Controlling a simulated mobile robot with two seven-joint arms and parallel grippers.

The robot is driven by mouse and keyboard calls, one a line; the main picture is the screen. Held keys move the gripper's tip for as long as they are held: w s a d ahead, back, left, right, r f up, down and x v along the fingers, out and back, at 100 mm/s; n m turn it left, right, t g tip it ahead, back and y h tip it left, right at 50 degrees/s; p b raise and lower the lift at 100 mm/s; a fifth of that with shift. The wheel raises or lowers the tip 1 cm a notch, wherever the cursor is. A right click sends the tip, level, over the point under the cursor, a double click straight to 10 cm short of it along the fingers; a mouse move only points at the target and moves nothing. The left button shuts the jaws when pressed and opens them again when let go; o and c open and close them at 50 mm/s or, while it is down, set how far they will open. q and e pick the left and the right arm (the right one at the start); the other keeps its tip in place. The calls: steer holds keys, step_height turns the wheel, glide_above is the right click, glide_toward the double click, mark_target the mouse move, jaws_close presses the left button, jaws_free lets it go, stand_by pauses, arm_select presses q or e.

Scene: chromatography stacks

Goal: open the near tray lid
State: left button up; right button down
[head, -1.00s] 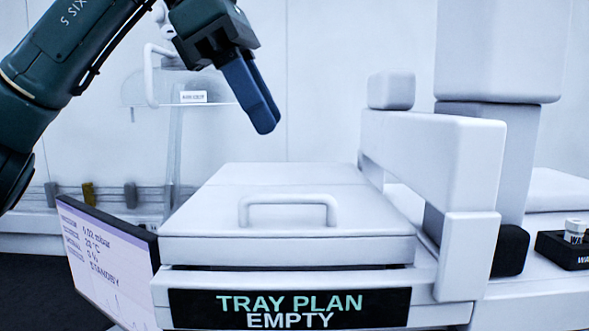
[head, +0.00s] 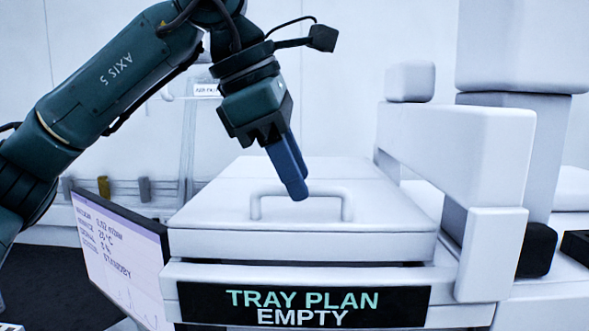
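The near tray lid (head: 220,214) is a white slab lying flat and closed on the tray unit. Its raised bar handle (head: 256,208) stands near the front edge. My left gripper (head: 297,192) points down over the lid, with its blue fingers in front of the handle's top bar in the picture. I cannot tell whether the fingers touch the handle. The fingers overlap in this view, so their gap is hidden. My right gripper is not in view.
A black sign (head: 303,305) reading "TRAY PLAN EMPTY" is on the tray front. A tilted status screen (head: 118,262) stands at the left. A white blocky arm structure (head: 460,150) rises close to the lid's right side. A black block (head: 536,250) stands beyond it.

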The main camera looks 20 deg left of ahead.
arm_select(q)
steer(key=shift+d+f, duration=0.1)
steer(key=shift+f, duration=0.15)
steer(key=shift+c, duration=0.4)
jaws_close()
